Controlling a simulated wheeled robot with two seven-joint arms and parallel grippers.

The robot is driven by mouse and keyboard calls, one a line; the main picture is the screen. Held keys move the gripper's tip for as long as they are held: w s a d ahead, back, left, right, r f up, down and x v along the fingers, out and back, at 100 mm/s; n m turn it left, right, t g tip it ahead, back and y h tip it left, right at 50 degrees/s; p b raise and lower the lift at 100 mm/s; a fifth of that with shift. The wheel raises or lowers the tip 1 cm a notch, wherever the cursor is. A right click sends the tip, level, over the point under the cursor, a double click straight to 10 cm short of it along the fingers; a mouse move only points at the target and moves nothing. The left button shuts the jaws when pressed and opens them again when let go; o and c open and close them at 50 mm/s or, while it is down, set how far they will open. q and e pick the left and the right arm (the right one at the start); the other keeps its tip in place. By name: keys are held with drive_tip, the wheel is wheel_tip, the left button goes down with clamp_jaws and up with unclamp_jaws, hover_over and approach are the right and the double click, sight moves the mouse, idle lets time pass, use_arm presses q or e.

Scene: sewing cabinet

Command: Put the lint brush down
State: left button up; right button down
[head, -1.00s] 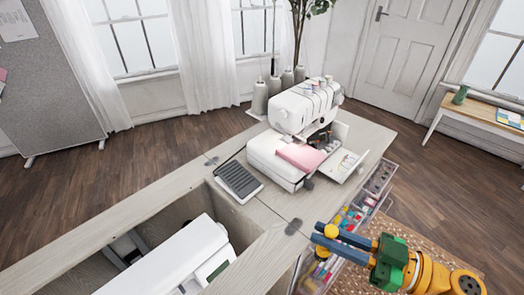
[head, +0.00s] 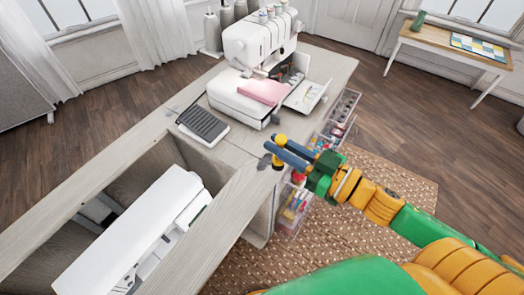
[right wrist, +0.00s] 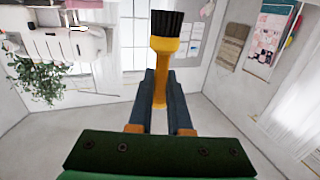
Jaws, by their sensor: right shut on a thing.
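The lint brush (right wrist: 163,50) has a yellow handle and black bristles. In the right wrist view, my right gripper (right wrist: 160,100) is shut on its handle, with the bristles beyond the fingertips. In the head view, my right gripper (head: 276,150) reaches in from the right, near the right edge of the cabinet top (head: 232,160). The yellow handle end of the brush (head: 281,139) shows above the fingers, and its dark head is low by the cabinet top. I cannot tell whether the bristles touch the surface. My left gripper is not in view.
A white serger (head: 245,100) with pink cloth stands behind the gripper, a dark pedal (head: 203,124) to its left. A white sewing machine (head: 140,230) sits in the cabinet opening. Clear drawers (head: 295,205) line the right side. Bare wood lies between pedal and gripper.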

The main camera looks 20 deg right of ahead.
drive_tip(key=w+f+b, duration=0.2)
drive_tip(key=w+f, duration=0.8)
drive_tip(key=shift+w+a+f+b, duration=0.15)
drive_tip(key=shift+w+f+b, duration=0.1)
drive_tip(key=shift+w+b, duration=0.15)
drive_tip(key=shift+f, duration=0.3)
drive_tip(key=shift+s, duration=0.1)
drive_tip(key=shift+f, duration=0.1)
drive_tip(key=shift+f, duration=0.25)
drive_tip(key=c, duration=0.8)
unclamp_jaws()
drive_tip(key=shift+r, duration=0.1)
drive_tip(key=shift+c, duration=0.2)
